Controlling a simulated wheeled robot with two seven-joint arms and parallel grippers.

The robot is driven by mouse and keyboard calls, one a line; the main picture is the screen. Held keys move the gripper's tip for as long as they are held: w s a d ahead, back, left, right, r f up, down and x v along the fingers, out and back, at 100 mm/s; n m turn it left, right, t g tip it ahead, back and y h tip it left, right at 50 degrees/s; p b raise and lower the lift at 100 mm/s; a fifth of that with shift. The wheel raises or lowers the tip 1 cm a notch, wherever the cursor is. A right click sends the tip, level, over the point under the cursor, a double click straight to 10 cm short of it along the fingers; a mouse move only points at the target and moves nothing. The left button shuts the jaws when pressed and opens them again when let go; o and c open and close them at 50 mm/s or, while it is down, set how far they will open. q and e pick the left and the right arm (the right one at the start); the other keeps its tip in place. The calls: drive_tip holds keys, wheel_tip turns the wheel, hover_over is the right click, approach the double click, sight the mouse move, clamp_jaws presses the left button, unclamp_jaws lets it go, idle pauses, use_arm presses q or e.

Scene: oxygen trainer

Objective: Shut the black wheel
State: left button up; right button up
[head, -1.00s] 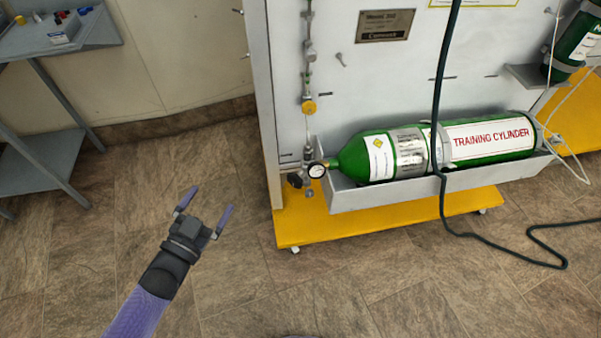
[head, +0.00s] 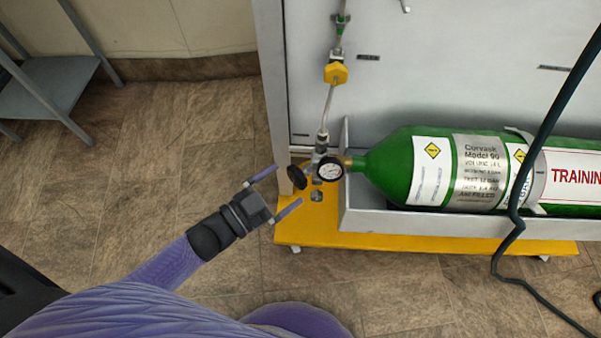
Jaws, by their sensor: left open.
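The black wheel (head: 297,177) is a small dark handwheel on the left side of the valve, beside the round white gauge (head: 330,170) at the neck of the green cylinder (head: 400,168). My left gripper (head: 288,189) is open and empty. I cannot tell whether a fingertip touches the wheel. My right gripper is not in view.
A yellow knob (head: 335,73) sits on the pipe above the valve. The cylinder lies in a grey tray (head: 450,227) over a yellow base (head: 380,240). A dark hose (head: 540,140) hangs at the right. A grey shelf stand (head: 50,85) stands at the upper left. Floor is clear between.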

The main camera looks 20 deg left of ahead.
sight(294, 180)
use_arm(q)
drive_tip(key=x, duration=0.3)
drive_tip(key=shift+f+b, duration=0.15)
drive_tip(key=shift+b, duration=0.25)
drive_tip(key=shift+w+d, duration=0.15)
drive_tip(key=shift+w, duration=0.1)
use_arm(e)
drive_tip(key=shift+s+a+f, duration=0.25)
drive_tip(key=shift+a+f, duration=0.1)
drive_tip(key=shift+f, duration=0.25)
use_arm(q)
drive_tip(key=c, duration=1.2)
drive_tip(key=shift+o, duration=0.2)
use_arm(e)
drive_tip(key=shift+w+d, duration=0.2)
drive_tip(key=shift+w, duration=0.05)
